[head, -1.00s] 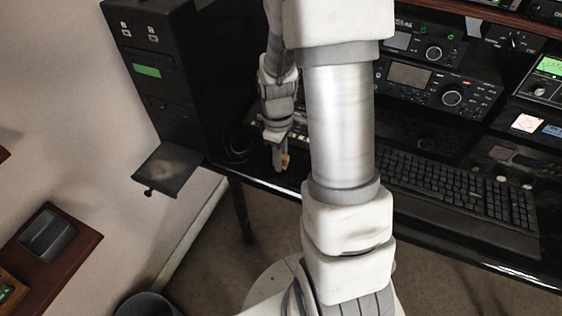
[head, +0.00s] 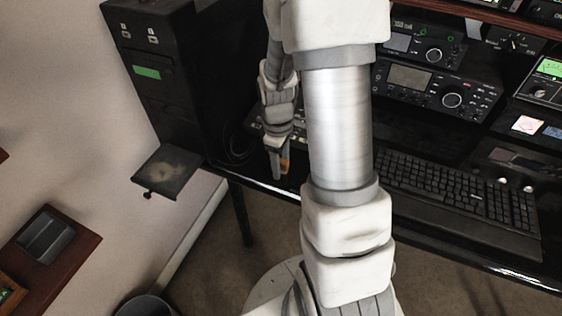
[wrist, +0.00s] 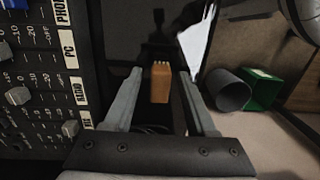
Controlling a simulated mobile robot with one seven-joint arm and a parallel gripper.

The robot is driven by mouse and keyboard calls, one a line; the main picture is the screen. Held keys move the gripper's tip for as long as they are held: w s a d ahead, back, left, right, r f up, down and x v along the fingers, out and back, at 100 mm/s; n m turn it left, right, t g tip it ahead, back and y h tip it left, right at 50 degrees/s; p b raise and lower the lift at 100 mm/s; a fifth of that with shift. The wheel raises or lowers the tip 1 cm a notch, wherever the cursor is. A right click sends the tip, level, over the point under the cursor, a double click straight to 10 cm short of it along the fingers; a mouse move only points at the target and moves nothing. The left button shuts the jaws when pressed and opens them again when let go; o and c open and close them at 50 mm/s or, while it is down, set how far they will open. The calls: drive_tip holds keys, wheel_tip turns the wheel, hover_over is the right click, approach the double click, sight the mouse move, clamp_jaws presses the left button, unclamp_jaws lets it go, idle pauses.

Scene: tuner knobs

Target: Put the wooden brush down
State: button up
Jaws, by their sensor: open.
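The wooden brush (wrist: 160,84) is a small orange-brown block with a pale toothed end. In the wrist view it is between the two fingers of my gripper (wrist: 159,74), with dark gaps visible on both sides of it. The fingers are open.
A mixer panel (wrist: 38,90) with knobs is close on the left in the wrist view. A black computer tower (head: 160,70) stands left of the arm. A keyboard (head: 450,195) and radios (head: 437,88) are on the right. A grey bin (wrist: 228,90) and a green bin (wrist: 262,90) are beyond the desk edge.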

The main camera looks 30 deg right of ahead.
wheel_tip(320, 180, up, 12)
drive_tip(key=r+p, duration=0.1)
drive_tip(key=p, duration=0.2)
drive_tip(key=s+a+r+m+t, duration=0.65)
drive_tip(key=s+a+r, duration=0.35)
drive_tip(key=s+r, duration=0.45)
wheel_tip(320, 180, up, 11)
drive_tip(key=w+m+p, duration=0.1)
drive_tip(key=w+p, duration=0.1)
drive_tip(key=p, duration=0.8)
drive_tip(key=shift+a, duration=0.3)
drive_tip(key=shift+f+g, duration=0.1)
drive_tip(key=shift+g, duration=0.15)
drive_tip(key=shift+d, duration=0.15)
